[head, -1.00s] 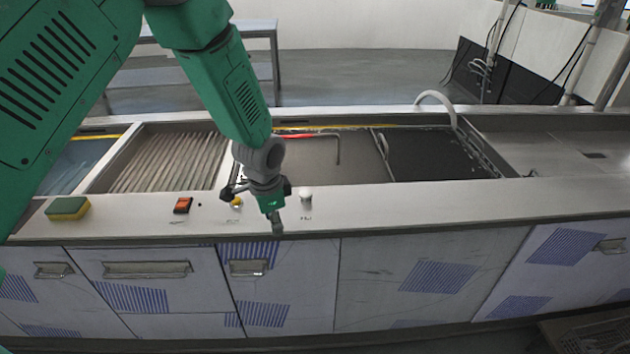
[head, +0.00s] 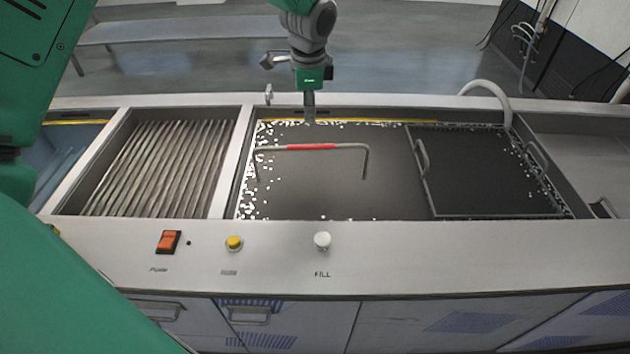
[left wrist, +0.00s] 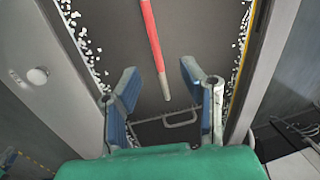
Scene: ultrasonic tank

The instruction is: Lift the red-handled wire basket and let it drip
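The basket's handle (head: 312,147) is a grey bar with a red middle grip, standing above the dark grey liquid in the tank. The basket body is hidden under the liquid. In the left wrist view the red grip (left wrist: 152,38) runs lengthwise, between and beyond the fingers. My left gripper (head: 305,90) is at the tank's far edge, behind the handle in the head view. Its blue-padded fingers (left wrist: 158,72) are spread and hold nothing. I cannot tell its height above the grip. My right gripper is not in view.
A dark panel with two grey handles (head: 423,162) covers the tank's right part. A ribbed drainboard (head: 150,165) lies left of the tank. The front ledge carries an orange switch (head: 168,242), a yellow button (head: 234,243) and a white FILL knob (head: 322,241). A hose (head: 490,88) arches behind.

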